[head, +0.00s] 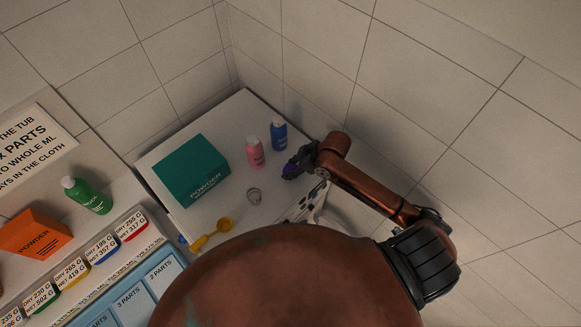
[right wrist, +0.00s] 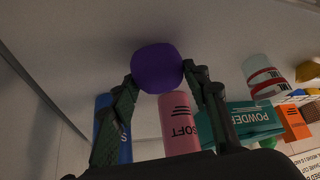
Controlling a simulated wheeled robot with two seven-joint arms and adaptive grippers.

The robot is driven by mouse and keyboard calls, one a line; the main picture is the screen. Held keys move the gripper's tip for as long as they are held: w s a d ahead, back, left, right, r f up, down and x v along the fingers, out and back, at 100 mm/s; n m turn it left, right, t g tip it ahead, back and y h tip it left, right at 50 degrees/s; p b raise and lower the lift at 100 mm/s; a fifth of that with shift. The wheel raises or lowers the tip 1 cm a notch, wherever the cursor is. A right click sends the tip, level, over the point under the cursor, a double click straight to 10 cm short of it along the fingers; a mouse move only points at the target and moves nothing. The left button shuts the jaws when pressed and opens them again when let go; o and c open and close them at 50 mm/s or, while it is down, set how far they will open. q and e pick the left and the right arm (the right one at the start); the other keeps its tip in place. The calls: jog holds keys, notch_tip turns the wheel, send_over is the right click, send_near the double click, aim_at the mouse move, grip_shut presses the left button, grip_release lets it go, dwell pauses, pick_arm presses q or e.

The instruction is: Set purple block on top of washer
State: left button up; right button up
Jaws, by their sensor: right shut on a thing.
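The purple block (head: 288,171) is small and dark in the head view, at the end of my right arm. My right gripper (head: 293,168) is shut on it, over the right part of the white washer top (head: 222,218). In the right wrist view the rounded purple block (right wrist: 157,68) sits between the two fingertips of the right gripper (right wrist: 160,82), with the pale surface behind it. I cannot tell whether the block touches the washer top. My left gripper is not in view.
On the washer top stand a teal powder box (head: 191,170), a pink bottle (head: 254,152), a blue bottle (head: 279,136) close to my right gripper, a small cup (head: 254,196) and a yellow scoop (head: 222,227). Tiled walls stand behind. An orange box (head: 36,233) and green bottle (head: 88,196) are left.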

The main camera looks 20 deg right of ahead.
jog(key=shift+w+f, duration=0.1)
jog(key=shift+f, duration=0.05)
jog(key=o, duration=1.3)
jog(key=shift+c, duration=0.2)
